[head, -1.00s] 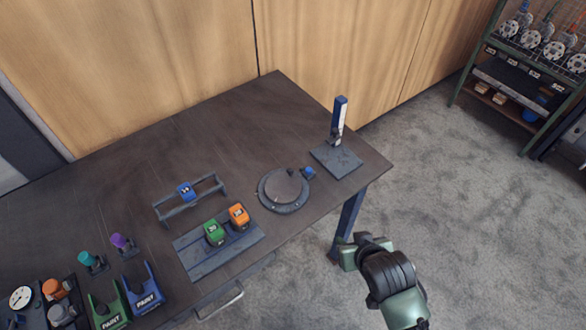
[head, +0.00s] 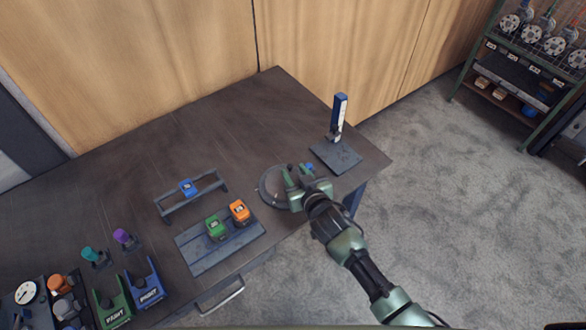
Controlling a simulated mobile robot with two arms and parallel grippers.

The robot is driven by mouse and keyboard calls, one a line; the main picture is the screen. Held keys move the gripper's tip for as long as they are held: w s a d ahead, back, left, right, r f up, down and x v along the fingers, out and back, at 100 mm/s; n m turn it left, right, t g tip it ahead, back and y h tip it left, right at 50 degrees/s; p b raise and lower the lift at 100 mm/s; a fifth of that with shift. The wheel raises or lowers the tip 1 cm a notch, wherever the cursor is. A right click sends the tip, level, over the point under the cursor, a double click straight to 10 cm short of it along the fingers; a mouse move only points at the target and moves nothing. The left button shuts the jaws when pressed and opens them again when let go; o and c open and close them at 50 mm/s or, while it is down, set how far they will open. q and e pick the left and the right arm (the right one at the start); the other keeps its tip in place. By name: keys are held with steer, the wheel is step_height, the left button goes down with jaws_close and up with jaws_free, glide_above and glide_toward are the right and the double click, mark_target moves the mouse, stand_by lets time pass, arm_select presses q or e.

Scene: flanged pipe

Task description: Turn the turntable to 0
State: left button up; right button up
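The turntable (head: 271,189) is a round dark grey disc near the front right edge of the table. A small blue part (head: 309,167) shows at its back right rim, partly hidden by my gripper. I cannot tell whether the fingers touch the small dark knob on the disc. The scale marks on the turntable are too small to read. My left gripper is not in view.
A height gauge with a blue column (head: 338,118) stands right of the turntable. A slotted plate (head: 222,246) with green and orange blocks lies to the left. A rail stand (head: 191,195) with a blue block is behind it. Paint holders (head: 147,287) stand front left.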

steer(key=shift+x, duration=1)
jaws_close()
steer(key=shift+r, duration=0.1)
